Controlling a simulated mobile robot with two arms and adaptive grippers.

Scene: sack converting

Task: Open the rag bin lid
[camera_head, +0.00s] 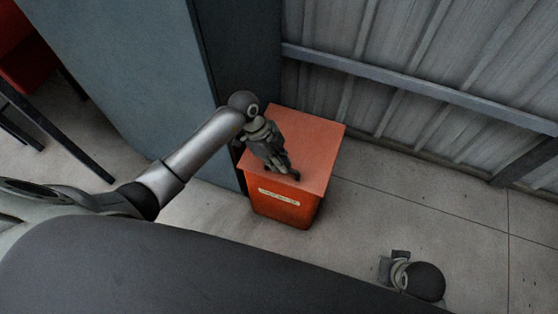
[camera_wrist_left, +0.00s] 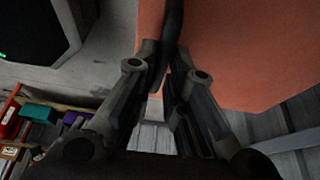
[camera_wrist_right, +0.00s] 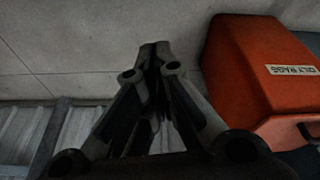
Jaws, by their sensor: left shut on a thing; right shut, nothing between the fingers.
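The orange rag bin (camera_head: 283,209) stands on the floor in the middle of the head view, with a pale label on its front. Its flat lid (camera_head: 312,142) lies over the top; I see no clear gap under it. My left gripper (camera_head: 290,174) is over the lid's front edge, shut on a dark handle. In the left wrist view the dark handle (camera_wrist_left: 173,22) runs between the fingers, beside the orange lid (camera_wrist_left: 245,50). My right gripper (camera_wrist_right: 155,48) is shut and empty, apart from the bin, which also shows in the right wrist view (camera_wrist_right: 245,65).
A grey-blue cabinet or panel (camera_head: 135,70) stands close to the left of the bin. A corrugated metal wall (camera_head: 430,60) with a rail is behind it. The concrete floor (camera_head: 420,200) to the right is clear. A shelf with coloured boxes (camera_wrist_left: 40,115) shows in the left wrist view.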

